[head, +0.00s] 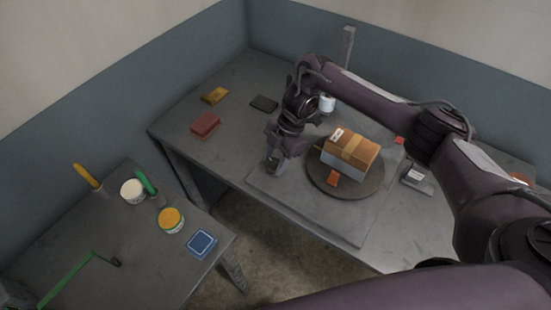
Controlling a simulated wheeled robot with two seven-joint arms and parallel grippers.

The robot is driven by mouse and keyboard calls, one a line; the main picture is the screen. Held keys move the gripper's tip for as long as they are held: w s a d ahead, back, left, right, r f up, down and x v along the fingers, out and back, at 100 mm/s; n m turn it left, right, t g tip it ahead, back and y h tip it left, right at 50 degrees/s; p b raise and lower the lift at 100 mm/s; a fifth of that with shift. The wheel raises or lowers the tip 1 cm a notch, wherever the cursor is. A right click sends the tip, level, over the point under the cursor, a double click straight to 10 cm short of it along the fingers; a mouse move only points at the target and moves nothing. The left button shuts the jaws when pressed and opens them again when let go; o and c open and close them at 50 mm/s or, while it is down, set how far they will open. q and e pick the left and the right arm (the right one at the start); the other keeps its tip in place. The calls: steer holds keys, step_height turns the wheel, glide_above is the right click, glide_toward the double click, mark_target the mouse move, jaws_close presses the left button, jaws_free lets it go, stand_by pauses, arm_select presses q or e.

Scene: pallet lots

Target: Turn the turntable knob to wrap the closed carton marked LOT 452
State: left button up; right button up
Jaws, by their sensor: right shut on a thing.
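A closed brown carton (358,150) with a tape strip and a small white label sits on the dark round turntable (366,189). The label's writing is too small to read. The carton's lower sides look pale grey, its upper part orange-brown. The turntable rests on a grey base plate (310,215). My right gripper (273,166) points down at the left corner of this plate, left of the carton and apart from it. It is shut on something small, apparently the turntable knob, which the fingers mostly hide. My left gripper is not in view.
A white roll (327,103) stands behind the carton. A red block (205,124), a yellow block (214,96) and a dark flat piece (264,104) lie at the back left. The side table holds jars, a blue pad (202,244) and a green bar (66,280). A floor gap separates the tables.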

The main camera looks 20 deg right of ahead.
steer(key=shift+w+n, duration=0.1)
steer(key=shift+n, duration=0.5)
steer(key=shift+g, duration=0.3)
steer(key=o, duration=1)
steer(key=p+v, duration=0.1)
steer(key=v, duration=0.6)
steer(key=shift+r, duration=0.4)
